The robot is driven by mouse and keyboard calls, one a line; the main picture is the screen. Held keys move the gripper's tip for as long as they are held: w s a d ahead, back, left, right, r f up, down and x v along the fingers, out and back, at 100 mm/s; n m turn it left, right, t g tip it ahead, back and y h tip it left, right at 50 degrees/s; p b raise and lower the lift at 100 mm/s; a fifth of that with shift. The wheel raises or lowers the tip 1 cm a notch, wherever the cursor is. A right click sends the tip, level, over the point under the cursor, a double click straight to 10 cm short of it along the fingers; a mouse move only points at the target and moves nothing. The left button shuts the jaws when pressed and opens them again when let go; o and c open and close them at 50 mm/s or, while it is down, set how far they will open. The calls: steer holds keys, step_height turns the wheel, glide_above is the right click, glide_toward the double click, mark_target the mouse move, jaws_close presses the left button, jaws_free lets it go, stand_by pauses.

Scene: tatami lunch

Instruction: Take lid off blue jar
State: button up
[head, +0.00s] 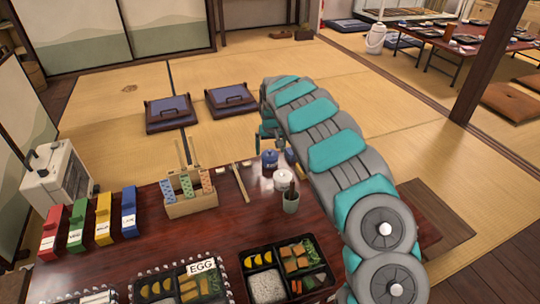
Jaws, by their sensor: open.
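The blue jar (270,159) stands on the dark red table near its far edge, just left of my arm. A small lid-like top with a knob shows on it; at this size I cannot make out the seam. My gripper (265,138) is above the blue jar, pointing down, and is mostly hidden behind my grey and teal arm. It looks open, and I see nothing held in it. A gap seems to show between gripper and jar, but I cannot tell how large it is.
A white jar (282,180) and a grey-green cup (291,202) stand just in front of the blue jar. A wooden holder (190,203) is to the left, with coloured boxes (104,218) beyond. Bento boxes (266,286) line the near side. Some table between is bare.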

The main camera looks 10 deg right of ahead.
steer(key=shift+x, duration=0.75)
steer(key=c, duration=1.1)
